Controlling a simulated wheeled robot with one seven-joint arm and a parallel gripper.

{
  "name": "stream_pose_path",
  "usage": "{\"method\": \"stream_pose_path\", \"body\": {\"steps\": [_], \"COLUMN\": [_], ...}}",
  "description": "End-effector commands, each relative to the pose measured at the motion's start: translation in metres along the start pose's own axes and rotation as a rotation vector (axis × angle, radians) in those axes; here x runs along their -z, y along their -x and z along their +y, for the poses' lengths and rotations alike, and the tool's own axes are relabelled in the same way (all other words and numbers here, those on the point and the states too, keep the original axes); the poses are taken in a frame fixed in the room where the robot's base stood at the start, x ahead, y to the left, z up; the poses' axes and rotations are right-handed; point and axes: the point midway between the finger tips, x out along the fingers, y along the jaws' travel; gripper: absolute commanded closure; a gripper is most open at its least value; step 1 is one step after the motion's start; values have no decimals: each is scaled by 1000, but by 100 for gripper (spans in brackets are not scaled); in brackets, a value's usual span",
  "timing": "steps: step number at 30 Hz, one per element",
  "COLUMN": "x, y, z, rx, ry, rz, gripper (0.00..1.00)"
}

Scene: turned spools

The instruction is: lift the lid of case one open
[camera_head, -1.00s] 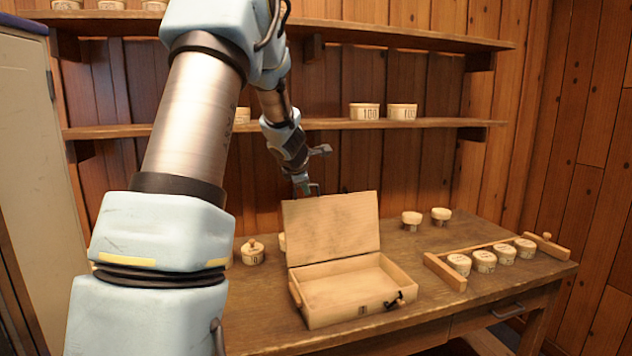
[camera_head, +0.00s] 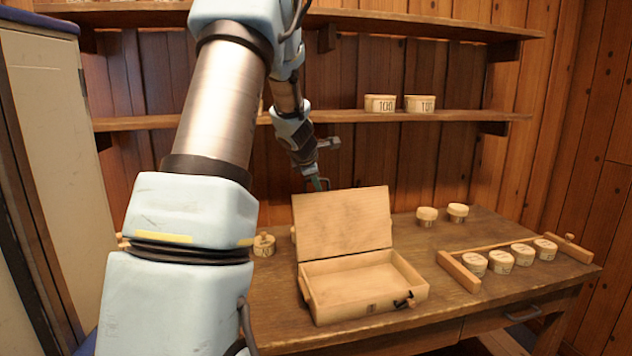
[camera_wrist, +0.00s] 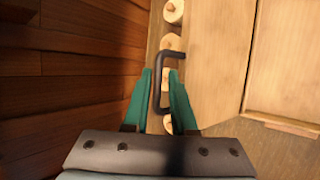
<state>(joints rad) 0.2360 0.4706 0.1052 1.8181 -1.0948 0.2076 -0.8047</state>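Case one (camera_head: 345,312) is a pale wooden box on the table with a small mark and a dark catch on its front. Its lid (camera_head: 343,226) stands raised, leaning slightly back, so the empty inside shows. My gripper (camera_head: 317,186) is behind the lid's upper left edge. In the wrist view my gripper's teal fingers (camera_wrist: 160,76) are apart, with a dark bent handle (camera_wrist: 159,88) between them and room beside its bar. The handle joins a wooden panel, seemingly the lid (camera_wrist: 214,60). Contact between fingers and handle is not clear.
Spools in a wooden rack (camera_head: 458,271) stand right of the case; two loose spools (camera_head: 427,216) stand behind. Another spool (camera_head: 264,244) is beside my arm. A shelf (camera_head: 440,117) holds marked round boxes. A pale cabinet (camera_head: 45,150) is at left.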

Motion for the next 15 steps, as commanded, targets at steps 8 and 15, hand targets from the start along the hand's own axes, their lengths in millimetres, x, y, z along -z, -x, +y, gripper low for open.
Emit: {"method": "stream_pose_path", "body": {"steps": [8, 15], "x": [1, -1], "y": [4, 40], "z": [1, 2], "rx": [-2, -5], "ry": [-1, -1], "rz": [1, 0], "gripper": [75, 75]}}
